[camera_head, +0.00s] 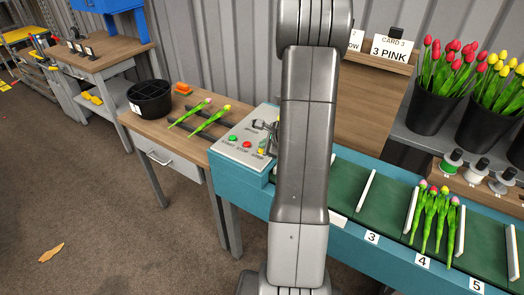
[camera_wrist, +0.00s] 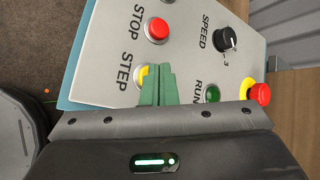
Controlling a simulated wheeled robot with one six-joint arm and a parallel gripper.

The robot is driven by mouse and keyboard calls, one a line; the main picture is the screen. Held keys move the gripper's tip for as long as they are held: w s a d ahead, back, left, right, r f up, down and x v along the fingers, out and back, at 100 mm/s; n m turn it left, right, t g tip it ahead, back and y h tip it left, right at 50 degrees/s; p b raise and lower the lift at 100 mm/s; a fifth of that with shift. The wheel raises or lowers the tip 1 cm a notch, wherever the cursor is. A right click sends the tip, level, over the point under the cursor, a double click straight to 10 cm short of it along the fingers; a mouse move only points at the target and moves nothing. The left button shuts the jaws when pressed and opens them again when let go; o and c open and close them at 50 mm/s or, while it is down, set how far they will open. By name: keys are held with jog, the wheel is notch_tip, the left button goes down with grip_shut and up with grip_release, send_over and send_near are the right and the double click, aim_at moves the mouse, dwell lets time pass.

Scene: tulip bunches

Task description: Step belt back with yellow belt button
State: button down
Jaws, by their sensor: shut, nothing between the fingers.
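The yellow step button (camera_wrist: 141,76) sits on the grey control panel (camera_wrist: 110,60), beside the word STEP. My gripper (camera_wrist: 158,68) is shut and empty, its green fingertips over the right part of the button. I cannot tell whether they touch it. In the head view, the yellow button (camera_head: 261,151) shows at the panel's right edge, beside my arm, which hides most of my gripper. The green belt (camera_head: 383,205) has white dividers and numbered slots. A bunch of several tulips (camera_head: 434,218) lies in slot 4, and slots 3 and 5 look empty.
Near the fingers are a red stop button (camera_wrist: 157,29), a black speed knob (camera_wrist: 226,38), a green run light (camera_wrist: 212,93) and a red-topped emergency button (camera_wrist: 259,93). Loose tulips (camera_head: 205,116) and a black pot (camera_head: 150,99) are on the wooden table. Flower buckets (camera_head: 430,108) stand right.

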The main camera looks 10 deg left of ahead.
jog(key=shift+f+b, duration=0.4)
jog(key=shift+b, duration=0.1)
dwell(0.4)
jog(key=shift+r, duration=0.1)
dwell(0.3)
jog(key=shift+r+p, duration=0.65)
jog(key=shift+r, duration=0.1)
jog(key=shift+r+p, duration=2)
jog(key=shift+r, duration=0.5)
